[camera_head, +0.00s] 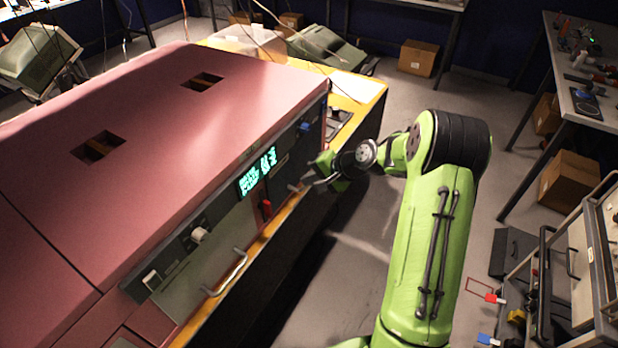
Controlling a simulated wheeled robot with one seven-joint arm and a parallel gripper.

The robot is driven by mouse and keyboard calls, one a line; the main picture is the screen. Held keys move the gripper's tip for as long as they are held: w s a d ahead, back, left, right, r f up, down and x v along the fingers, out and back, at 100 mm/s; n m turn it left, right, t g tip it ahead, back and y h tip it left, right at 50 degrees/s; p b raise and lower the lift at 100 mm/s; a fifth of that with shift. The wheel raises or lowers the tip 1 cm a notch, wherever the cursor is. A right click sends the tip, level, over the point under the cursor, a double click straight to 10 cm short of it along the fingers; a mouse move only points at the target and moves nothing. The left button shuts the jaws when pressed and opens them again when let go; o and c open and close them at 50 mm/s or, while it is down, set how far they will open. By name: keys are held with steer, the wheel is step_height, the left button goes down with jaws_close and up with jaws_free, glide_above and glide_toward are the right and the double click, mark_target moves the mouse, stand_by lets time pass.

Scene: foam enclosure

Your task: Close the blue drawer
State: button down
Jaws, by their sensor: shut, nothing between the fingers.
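No drawer with a blue front shows clearly. A small blue piece (305,126) sits at the far right end of the dark front panel of the pink-topped unit (150,130). Another blue piece (487,340) shows at the bottom right, by a cart; I cannot tell which of them marks the blue drawer, or how far any drawer stands out. My gripper (304,186) is shut and empty, in front of the panel, right of the green lit display (257,172) and below the first blue piece. I cannot tell whether its tips touch the panel.
A red piece (265,208) and a bar handle (228,273) are on the unit's front, above a yellow ledge (205,318). The cart (590,262) with a red piece (495,298) stands at lower right. Grey floor (345,255) lies clear between.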

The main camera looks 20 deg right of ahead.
steer(key=v, duration=1)
steer(key=s+a+r+n+g+h, duration=0.2)
steer(key=s+a+r+n+h, duration=0.2)
steer(key=s+a+r+n, duration=0.6)
steer(key=s+a+h, duration=0.1)
steer(key=s+a, duration=0.1)
steer(key=s, duration=1.4)
steer(key=shift+s+a+f+h, duration=0.2)
steer(key=shift+s+a+h, duration=0.1)
steer(key=shift+h, duration=0.1)
